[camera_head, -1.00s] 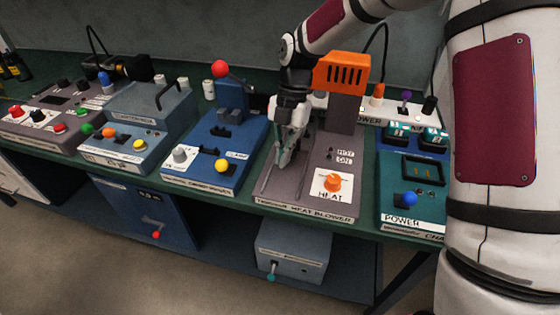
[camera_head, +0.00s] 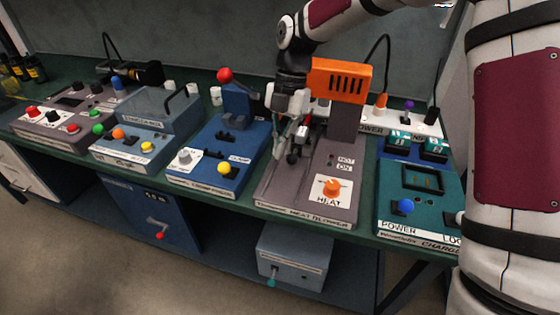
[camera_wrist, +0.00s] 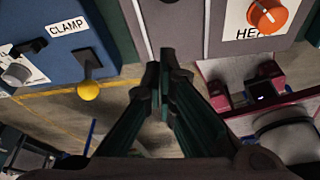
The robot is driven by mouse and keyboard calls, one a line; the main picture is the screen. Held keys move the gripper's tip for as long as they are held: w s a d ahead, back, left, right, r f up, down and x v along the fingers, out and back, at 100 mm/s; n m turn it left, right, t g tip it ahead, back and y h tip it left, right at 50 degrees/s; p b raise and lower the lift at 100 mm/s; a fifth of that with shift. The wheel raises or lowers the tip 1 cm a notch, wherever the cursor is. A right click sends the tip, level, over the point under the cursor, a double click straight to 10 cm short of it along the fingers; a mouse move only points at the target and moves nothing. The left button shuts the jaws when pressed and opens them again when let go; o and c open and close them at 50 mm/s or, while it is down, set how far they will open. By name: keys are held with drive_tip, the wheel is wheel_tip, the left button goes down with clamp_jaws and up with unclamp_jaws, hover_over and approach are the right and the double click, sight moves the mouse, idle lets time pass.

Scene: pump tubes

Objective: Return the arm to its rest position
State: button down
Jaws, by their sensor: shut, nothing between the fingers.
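My gripper (camera_head: 286,146) hangs from my arm over the left part of the grey heat blower (camera_head: 345,212). Its fingers are shut and hold nothing. In the wrist view the shut fingers (camera_wrist: 165,70) point toward the front edge of the heat blower, right of the blue clamp device (camera_wrist: 45,50). My arm comes in from the upper right of the head view. Whether the fingertips touch the heat blower cannot be told.
The heat blower's orange nozzle box (camera_head: 339,81) stands close right of my gripper. The blue clamp device (camera_head: 210,185) with a red ball lever (camera_head: 225,75) is to the left. A teal charger (camera_head: 425,208) is to the right. A grey box (camera_head: 292,255) sits below the bench.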

drive_tip(key=shift+v, duration=1.6)
drive_tip(key=s+d+r+m+t+h+p, duration=0.1)
drive_tip(key=s+d+r+m+t+p, duration=0.1)
drive_tip(key=s+d+r+m, duration=0.4)
drive_tip(key=s+d+r+m+t+h+p, duration=0.15)
drive_tip(key=s+d+r+m, duration=0.25)
drive_tip(key=s+r+m, duration=0.4)
drive_tip(key=s+d+r+m+t+p, duration=0.2)
drive_tip(key=s+d+m, duration=0.1)
drive_tip(key=s+m, duration=0.5)
drive_tip(key=s+d+r+m+t+p, duration=0.1)
drive_tip(key=s+d+r+m+p, duration=0.1)
drive_tip(key=s+m, duration=0.5)
drive_tip(key=s+d, duration=0.1)
drive_tip(key=s, duration=0.2)
drive_tip(key=shift+d+m+t+y, duration=0.25)
drive_tip(key=shift+m+t+y, duration=0.1)
drive_tip(key=shift+m, duration=0.05)
